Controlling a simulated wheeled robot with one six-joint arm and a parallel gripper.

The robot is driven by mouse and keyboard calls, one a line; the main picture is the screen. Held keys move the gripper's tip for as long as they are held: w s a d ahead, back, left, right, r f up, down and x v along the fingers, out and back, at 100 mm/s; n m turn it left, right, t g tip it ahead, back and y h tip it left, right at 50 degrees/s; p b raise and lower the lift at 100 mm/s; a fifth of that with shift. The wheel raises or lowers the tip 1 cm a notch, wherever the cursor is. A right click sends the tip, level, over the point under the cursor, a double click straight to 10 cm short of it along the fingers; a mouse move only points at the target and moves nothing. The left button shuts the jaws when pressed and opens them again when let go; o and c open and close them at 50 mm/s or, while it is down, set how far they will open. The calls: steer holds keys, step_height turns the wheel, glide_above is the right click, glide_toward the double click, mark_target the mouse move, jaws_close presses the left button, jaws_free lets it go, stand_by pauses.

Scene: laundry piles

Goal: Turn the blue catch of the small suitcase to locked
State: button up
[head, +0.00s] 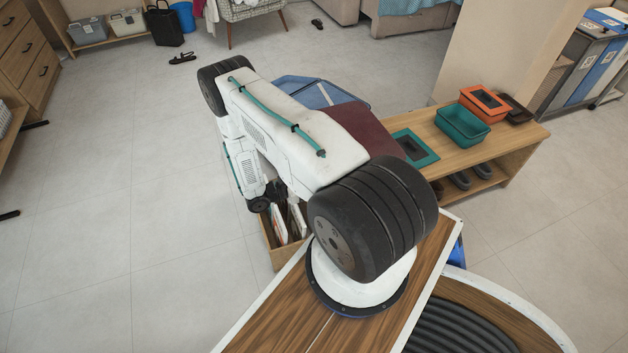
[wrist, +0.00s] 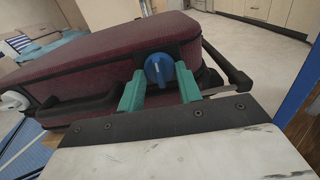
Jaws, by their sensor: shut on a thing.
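The small suitcase (wrist: 110,55) is maroon with black trim and fills the middle of the wrist view. In the head view its maroon side (head: 362,128) shows behind my arm. The blue catch (wrist: 158,67) is a round knob on the suitcase's near black-trimmed end, with a raised grip that looks close to upright. My gripper (wrist: 160,76) has its two teal fingers on either side of the catch and is shut on it. I cannot read any lock marking. In the head view my arm hides the catch and the fingertips.
A wooden bench (head: 510,143) by the suitcase holds a teal tray (head: 432,157), a teal bin (head: 463,128) and an orange bin (head: 466,97), with shoes below. A wooden crate (head: 283,256) stands beneath my arm.

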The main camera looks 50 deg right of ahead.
steer(key=shift+m, duration=0.3)
steer(key=shift+w+r+m, duration=0.1)
steer(key=shift+m, duration=8.5)
steer(key=o, duration=1)
steer(key=v, duration=0.7)
steer(key=shift+w+a, duration=0.2)
steer(key=shift+a, duration=0.15)
